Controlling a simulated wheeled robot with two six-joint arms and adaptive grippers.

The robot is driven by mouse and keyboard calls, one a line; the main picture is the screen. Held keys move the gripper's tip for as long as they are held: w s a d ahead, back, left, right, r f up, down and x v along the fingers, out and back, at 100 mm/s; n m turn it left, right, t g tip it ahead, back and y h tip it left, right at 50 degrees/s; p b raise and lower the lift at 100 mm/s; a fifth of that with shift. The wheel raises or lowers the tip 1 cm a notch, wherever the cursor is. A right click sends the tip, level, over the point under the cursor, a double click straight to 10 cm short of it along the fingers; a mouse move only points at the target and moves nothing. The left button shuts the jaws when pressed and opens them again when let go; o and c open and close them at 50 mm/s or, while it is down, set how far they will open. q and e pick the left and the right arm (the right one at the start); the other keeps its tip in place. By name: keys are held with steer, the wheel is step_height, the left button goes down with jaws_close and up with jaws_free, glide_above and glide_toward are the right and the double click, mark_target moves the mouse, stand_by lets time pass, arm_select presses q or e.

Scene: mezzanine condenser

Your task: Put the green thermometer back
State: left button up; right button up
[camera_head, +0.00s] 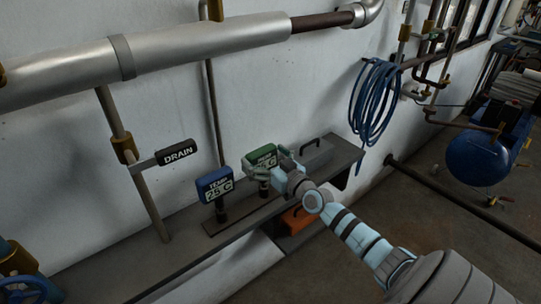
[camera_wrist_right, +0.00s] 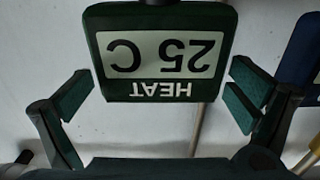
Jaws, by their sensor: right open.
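The green thermometer (camera_head: 262,155), labelled HEAT and 25 C, stands upright on a dark post on the shelf by the wall. In the right wrist view its display (camera_wrist_right: 160,52) appears upside down. My right gripper (camera_head: 277,162) is in front of it and hides part of it. In the right wrist view the right gripper's fingers (camera_wrist_right: 160,92) are spread wide on both sides of the display, with visible gaps and no contact. My left gripper is out of view.
A blue thermometer (camera_head: 215,186) stands close on the left; its edge shows in the right wrist view (camera_wrist_right: 302,48). A DRAIN tag (camera_head: 177,152) is on a pipe further left. The grey shelf (camera_head: 120,277) holds a dark handled box (camera_head: 312,150). An orange object (camera_head: 296,219) sits below.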

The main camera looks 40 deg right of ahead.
steer(key=s+p, duration=0.5)
steer(key=s, duration=0.6)
steer(key=s+a+f+g+h, duration=0.1)
steer(key=s+f+g, duration=0.2)
steer(key=s+f, duration=0.55)
steer(key=s+f+g, duration=0.3)
steer(key=f, duration=1)
steer(key=s+a+f+g+h, duration=0.1)
steer(key=s+f+g, duration=0.2)
steer(key=s+f, duration=0.5)
steer(key=s+a+f+g+y, duration=0.1)
steer(key=s+a+f+g, duration=0.3)
steer(key=s, duration=0.6)
steer(key=s+a+f+g, duration=0.3)
steer(key=s+a+f, duration=0.6)
steer(key=f, duration=0.1)
steer(key=shift+s+f+n+g+y, duration=0.4)
steer(key=shift+a, duration=0.1)
